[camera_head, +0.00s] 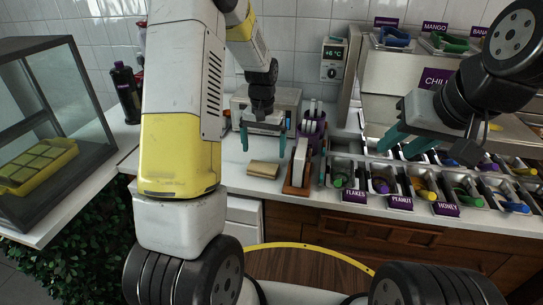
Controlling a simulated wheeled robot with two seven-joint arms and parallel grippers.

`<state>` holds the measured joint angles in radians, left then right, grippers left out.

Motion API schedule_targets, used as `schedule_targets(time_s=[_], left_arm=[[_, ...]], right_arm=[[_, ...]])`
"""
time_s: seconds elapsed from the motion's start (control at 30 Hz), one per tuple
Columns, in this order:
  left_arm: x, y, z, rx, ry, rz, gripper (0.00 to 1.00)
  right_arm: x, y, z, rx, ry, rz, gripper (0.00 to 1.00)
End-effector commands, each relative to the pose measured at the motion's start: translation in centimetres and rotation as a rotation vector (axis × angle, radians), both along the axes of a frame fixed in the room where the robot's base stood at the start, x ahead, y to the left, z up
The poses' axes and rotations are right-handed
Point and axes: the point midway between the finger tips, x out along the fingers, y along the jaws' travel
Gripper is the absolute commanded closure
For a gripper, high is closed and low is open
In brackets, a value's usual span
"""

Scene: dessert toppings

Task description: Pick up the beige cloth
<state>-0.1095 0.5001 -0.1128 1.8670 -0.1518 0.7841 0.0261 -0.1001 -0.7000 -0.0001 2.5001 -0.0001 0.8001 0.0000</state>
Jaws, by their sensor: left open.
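The beige cloth (263,170) lies folded flat on the white counter, near its front edge. My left gripper (264,143) hangs above and slightly behind the cloth in the picture, with its teal fingers spread and nothing between them. It appears apart from the cloth. My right gripper (404,143) is over the topping bins at the right, with its teal fingers apart and nothing seen between them.
A brown-based stand (296,190) with a white block is close to the right of the cloth. Topping bins with labels such as honey (446,209) line the right. A dark bottle (126,95) and glass case (60,120) stand left. Counter around the cloth's left is clear.

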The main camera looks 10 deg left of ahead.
Motion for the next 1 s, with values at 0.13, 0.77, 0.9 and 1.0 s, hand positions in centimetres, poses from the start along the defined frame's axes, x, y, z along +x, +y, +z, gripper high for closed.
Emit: schedule_targets(time_s=[0.13,0.77,0.9,1.0], left_arm=[[-0.1,0.1,-1.8,0.0,0.003,0.0,0.0],[0.1,0.3,-6.7,-0.001,0.0,0.001,0.0],[0.1,0.3,-6.7,-0.001,0.0,0.001,0.28],[0.1,0.3,-6.7,-0.001,0.0,0.001,0.47]], right_arm=[[0.0,0.0,0.0,0.0,0.0,0.0,0.64],[0.0,0.0,0.0,0.0,0.0,0.0,0.64],[0.0,0.0,0.0,0.0,0.0,0.0,0.64],[0.0,0.0,0.0,0.0,0.0,0.0,0.64]])
